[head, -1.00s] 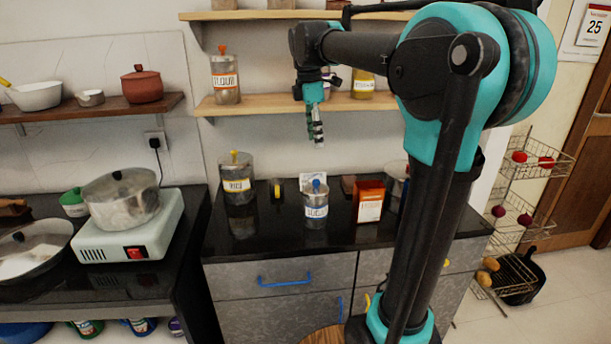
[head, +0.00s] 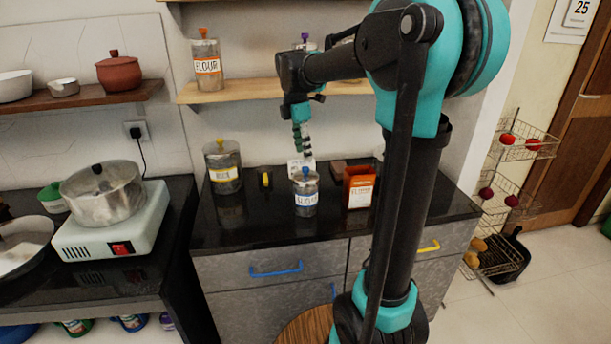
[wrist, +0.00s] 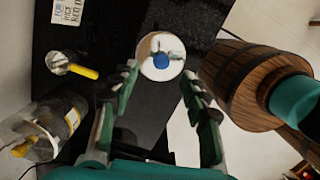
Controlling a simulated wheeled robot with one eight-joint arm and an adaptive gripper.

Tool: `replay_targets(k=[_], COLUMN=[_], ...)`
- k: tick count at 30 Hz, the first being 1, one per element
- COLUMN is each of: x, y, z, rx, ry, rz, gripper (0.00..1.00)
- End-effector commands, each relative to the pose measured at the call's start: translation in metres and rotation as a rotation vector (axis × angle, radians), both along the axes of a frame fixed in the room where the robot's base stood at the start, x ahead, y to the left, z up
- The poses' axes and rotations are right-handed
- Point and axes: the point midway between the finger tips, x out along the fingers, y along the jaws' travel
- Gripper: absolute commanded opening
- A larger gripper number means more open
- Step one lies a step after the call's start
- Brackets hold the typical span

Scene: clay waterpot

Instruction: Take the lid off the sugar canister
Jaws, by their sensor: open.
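The sugar canister (head: 305,200) stands upright on the dark counter, a metal jar with a blue-lettered label. Its round lid (wrist: 172,71) is on, with a blue knob (head: 305,171) at the centre. My gripper (head: 304,154) points down, just above the knob and apart from it. In the wrist view, my gripper (wrist: 160,76) is open and empty, and the blue knob (wrist: 161,60) shows between and slightly beyond the fingertips.
The rice canister (head: 223,167) with a yellow label stands to the left. An orange-red box (head: 359,188) stands close to the right. A white card (head: 295,165) is right behind the sugar canister. A wooden shelf (head: 240,90) is above. The counter front is clear.

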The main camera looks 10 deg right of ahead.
Motion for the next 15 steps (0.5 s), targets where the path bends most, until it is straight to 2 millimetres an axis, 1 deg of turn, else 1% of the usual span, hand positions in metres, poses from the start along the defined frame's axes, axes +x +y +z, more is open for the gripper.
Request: replay_targets(k=[5, 10, 15], x=[0.000, -0.001, -0.001], y=[-0.001, -0.004, -0.006], z=[-0.012, -0.038, -0.053], rx=[0.000, 0.000, 0.000], ry=[0.000, 0.000, 0.000], rz=[0.000, -0.001, -0.001], gripper=[0.46, 0.46, 0.46])
